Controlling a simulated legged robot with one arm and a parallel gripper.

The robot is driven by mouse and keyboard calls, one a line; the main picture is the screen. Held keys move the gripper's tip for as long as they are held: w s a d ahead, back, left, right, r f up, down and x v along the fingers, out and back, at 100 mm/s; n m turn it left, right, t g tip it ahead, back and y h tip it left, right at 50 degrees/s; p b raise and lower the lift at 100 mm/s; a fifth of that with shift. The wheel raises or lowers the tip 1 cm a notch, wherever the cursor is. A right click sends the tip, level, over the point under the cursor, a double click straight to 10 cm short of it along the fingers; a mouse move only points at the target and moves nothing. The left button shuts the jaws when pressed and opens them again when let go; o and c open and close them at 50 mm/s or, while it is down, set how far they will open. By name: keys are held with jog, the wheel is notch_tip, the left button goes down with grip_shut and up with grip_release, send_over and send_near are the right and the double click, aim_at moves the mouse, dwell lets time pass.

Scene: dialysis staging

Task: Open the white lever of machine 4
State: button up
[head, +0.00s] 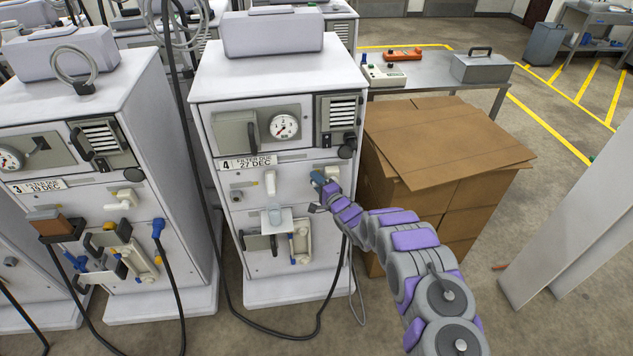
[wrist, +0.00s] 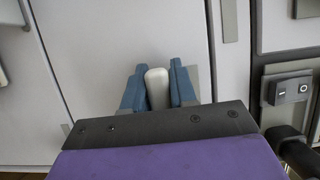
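Machine 4 (head: 275,85) is a white cabinet in the middle of the head view, with a "4" on its label. A white lever (wrist: 158,90) stands between the blue fingers of my gripper (wrist: 159,90) in the wrist view, filling the narrow gap. Its lower part is hidden by my gripper. In the head view my gripper (head: 318,182) is at the right of machine 4's front, beside a white fitting (head: 332,173) that it partly covers. Another white lever (head: 270,183) hangs upright on the same front, left of my gripper and apart from it.
Machine 3 (head: 75,110) stands to the left. A dark hose (head: 195,150) loops down between the machines to the floor. Cardboard boxes (head: 440,150) stand close on the right, before a metal table (head: 430,75). A clear cup-like holder (head: 275,220) sits below the upright lever.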

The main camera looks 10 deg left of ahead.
jog(key=shift+a, duration=0.25)
grip_shut()
